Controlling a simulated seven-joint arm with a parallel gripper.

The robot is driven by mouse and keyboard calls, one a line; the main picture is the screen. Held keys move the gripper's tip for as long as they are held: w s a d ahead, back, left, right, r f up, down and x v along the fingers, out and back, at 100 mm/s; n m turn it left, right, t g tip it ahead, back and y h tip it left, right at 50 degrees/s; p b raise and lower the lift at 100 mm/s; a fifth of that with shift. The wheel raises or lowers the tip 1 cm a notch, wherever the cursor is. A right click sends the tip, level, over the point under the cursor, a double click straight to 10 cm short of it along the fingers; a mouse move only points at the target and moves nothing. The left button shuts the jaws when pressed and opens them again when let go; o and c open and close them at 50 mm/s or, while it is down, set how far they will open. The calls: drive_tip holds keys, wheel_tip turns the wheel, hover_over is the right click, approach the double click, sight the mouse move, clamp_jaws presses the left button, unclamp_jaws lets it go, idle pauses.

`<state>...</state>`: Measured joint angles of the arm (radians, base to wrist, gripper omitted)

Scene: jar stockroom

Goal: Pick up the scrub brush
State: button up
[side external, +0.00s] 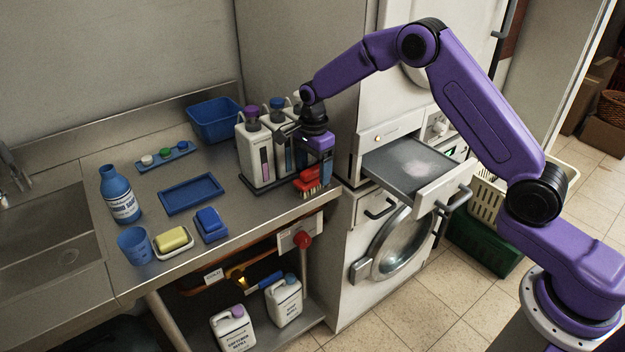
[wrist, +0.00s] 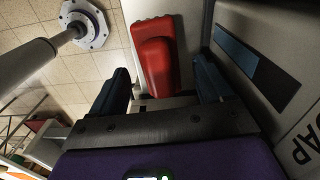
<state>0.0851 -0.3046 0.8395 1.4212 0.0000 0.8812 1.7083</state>
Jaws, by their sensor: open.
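The red scrub brush (side external: 309,183) stands at the right end of the counter, beside the rack of white bottles. Its pale bristles face down in the side view. In the wrist view the red brush (wrist: 155,56) lies between my two dark fingers. My gripper (side external: 316,160) points down just above the brush. In the wrist view my gripper (wrist: 162,84) is open, with a gap visible at both sides of the brush. I cannot tell how far down the fingers reach along it.
White bottles (side external: 257,155) stand close at the left of my gripper. An open washer drawer (side external: 405,170) juts out at the right. A blue tray (side external: 191,194), a blue sponge block (side external: 211,224) and a soap dish (side external: 174,241) lie further left.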

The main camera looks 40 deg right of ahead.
drive_tip(key=shift+f, duration=1.5)
drive_tip(key=c, duration=1.1)
